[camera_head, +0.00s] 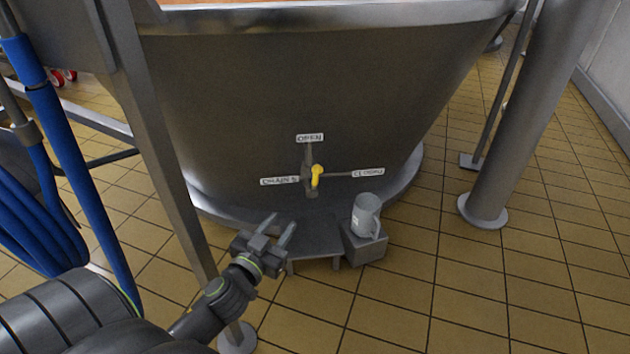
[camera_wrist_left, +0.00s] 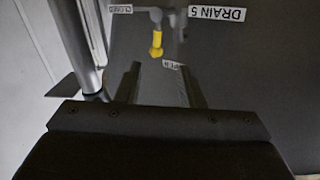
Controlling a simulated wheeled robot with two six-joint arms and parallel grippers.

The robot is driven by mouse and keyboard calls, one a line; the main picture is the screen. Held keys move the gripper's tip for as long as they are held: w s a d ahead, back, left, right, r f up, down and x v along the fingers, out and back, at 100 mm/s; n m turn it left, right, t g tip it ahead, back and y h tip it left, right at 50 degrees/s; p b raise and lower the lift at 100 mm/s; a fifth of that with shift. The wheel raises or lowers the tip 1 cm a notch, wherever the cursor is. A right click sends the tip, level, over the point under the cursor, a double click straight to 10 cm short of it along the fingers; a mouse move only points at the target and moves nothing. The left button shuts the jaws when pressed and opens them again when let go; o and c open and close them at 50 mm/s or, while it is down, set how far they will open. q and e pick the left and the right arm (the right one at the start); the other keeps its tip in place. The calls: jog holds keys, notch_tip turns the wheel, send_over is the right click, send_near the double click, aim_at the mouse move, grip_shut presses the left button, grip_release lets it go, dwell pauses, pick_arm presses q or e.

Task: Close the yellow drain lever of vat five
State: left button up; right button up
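The yellow drain lever (camera_head: 316,176) is low on the front of the copper-topped vat (camera_head: 300,90). An OPEN label (camera_head: 310,138) is above it, a CLOSED label (camera_head: 368,172) to its right and a DRAIN 5 label (camera_head: 279,181) to its left. The wrist view is upside down; there the yellow grip (camera_wrist_left: 156,43) points down, towards the OPEN label's side. My left gripper (camera_head: 278,226) is open and empty, below and left of the lever, apart from it. Its two fingers (camera_wrist_left: 162,85) stand spread in the wrist view. My right gripper is not in view.
A thick column (camera_head: 515,130) stands right. The tiled floor (camera_head: 470,290) at front right is clear.

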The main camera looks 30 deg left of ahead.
aim_at(314, 183)
pick_arm(q)
jog(key=shift+h, duration=0.3)
jog(key=w, duration=0.5)
jog(key=w+a, duration=0.1)
jog(key=w, duration=0.5)
jog(key=w+a, duration=0.1)
jog(key=w, duration=0.5)
jog(key=shift+w+b, duration=0.25)
jog(key=shift+b, duration=0.1)
grip_shut()
